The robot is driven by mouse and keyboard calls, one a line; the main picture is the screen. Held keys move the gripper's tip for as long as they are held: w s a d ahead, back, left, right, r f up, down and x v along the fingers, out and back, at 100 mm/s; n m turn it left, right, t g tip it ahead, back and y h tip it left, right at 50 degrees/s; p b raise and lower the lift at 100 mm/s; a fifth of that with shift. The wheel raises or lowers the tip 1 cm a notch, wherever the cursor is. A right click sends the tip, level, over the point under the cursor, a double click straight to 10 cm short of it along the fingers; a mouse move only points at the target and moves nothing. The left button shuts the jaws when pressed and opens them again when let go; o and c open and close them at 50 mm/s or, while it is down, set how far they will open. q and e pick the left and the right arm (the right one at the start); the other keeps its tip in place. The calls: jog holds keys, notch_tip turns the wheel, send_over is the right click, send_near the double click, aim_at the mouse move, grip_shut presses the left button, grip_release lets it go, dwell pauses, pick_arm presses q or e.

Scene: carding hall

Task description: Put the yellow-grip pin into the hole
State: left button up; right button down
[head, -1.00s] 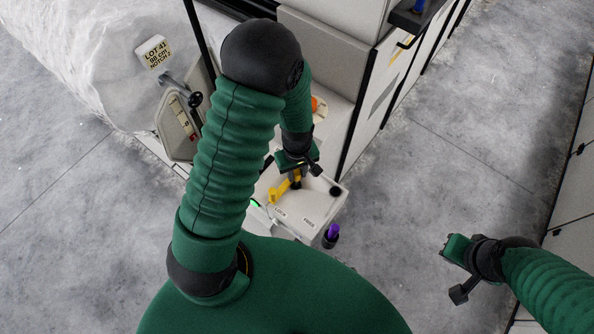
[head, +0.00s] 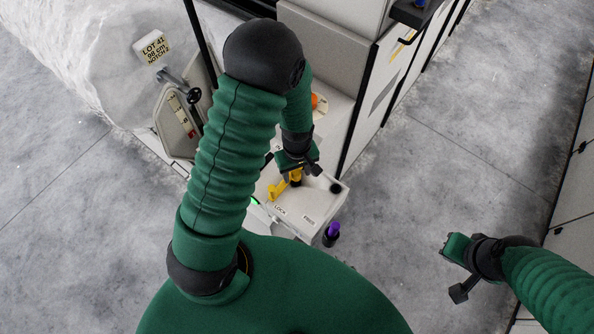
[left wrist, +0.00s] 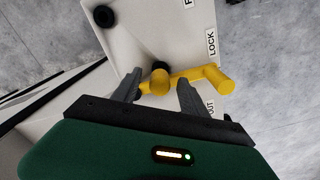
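The yellow-grip pin (head: 278,190) is at the pale box with printed labels (head: 318,205), under my left gripper (head: 297,164). In the left wrist view, its yellow grip (left wrist: 212,78) has a long arm toward the LOCK label and a rounded part between the fingers. My left gripper (left wrist: 160,88) is open around that part, with gaps beside it. A dark round spot (left wrist: 160,67) shows just behind the grip; I cannot tell whether the pin is in it. A separate dark round hole (left wrist: 103,17) is near the box's corner. My right gripper (head: 457,268) is empty over the floor.
A purple-topped item in a dark holder (head: 331,235) stands at the box's front edge. A black-knobbed lever (head: 194,96) and a big white roll (head: 110,90) are at the left. Floor on the right is clear.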

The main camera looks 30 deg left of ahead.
pick_arm(q)
notch_tip(320, 180, up, 17)
dwell(0.5)
jog(key=shift+d+f, duration=0.1)
